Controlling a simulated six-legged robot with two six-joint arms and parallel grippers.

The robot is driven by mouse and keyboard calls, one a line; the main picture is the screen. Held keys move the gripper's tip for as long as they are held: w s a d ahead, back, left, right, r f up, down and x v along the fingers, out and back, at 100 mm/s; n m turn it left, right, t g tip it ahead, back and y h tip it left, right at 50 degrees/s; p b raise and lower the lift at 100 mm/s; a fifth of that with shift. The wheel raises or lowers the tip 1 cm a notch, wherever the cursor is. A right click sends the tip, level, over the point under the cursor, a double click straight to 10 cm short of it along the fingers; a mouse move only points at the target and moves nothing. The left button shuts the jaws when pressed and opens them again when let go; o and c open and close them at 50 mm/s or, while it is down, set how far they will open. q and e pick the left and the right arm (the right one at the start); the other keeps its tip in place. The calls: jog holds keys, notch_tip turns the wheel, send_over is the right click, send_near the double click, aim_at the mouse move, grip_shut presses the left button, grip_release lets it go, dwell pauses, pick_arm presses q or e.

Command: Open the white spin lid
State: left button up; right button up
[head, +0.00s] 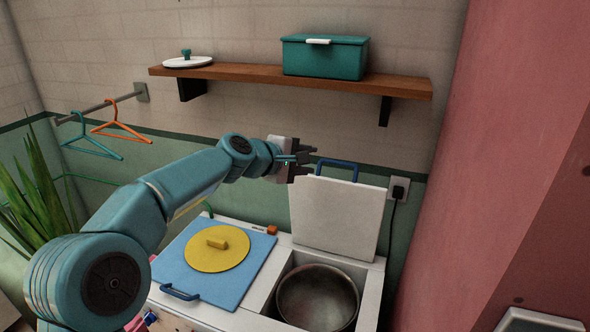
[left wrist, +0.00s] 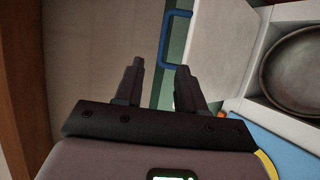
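The white lid (head: 335,222) stands raised, close to upright, at the back of the right compartment of the white unit. Its blue handle (head: 338,164) is along the top edge. My right gripper is not in view.
A metal pot (head: 318,298) sits in the open compartment. A blue lid (head: 190,275) with a yellow disc (head: 218,250) lies flat to its left. A wooden shelf (head: 250,76) above holds a teal box (head: 325,58) and a white pot lid (head: 188,62). A pink wall is right.

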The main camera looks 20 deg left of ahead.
pick_arm(q)
jog(key=shift+v, duration=1.85)
